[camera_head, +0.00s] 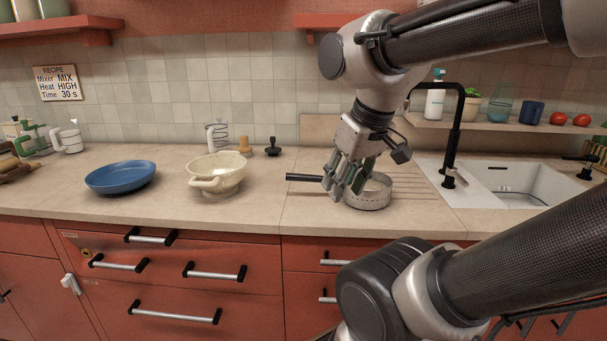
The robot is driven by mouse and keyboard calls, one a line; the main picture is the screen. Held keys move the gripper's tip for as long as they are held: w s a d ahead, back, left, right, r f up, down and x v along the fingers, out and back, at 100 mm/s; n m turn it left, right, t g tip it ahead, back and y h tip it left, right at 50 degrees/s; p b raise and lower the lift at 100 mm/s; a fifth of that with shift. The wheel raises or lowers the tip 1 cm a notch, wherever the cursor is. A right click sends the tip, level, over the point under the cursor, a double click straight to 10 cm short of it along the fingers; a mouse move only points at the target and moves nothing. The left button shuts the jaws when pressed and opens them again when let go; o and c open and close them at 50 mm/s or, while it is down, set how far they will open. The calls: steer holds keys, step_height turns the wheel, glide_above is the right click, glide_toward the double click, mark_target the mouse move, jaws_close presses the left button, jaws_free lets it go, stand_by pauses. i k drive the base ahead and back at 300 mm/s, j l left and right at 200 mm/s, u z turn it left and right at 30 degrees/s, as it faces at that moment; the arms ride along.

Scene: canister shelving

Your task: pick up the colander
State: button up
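A shallow, round, pale vessel (371,200) with a row of small dark marks around its wall stands on the counter right of centre. A cream bowl (222,173) with a side handle stands upright farther left and could also be a colander.
A blue plate (121,176) lies left of the cream bowl. Counter between bowl and black handle is clear.

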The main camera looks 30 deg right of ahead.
mark_target(218, 176)
steer(key=i+j+z, duration=0.15)
steer(key=j, duration=0.25)
steer(key=i+j+z, duration=0.15)
steer(key=j, duration=0.2)
steer(key=i+j+z, duration=0.15)
steer(key=j, duration=0.2)
steer(key=i+j+z, duration=0.4)
steer(key=i, duration=0.2)
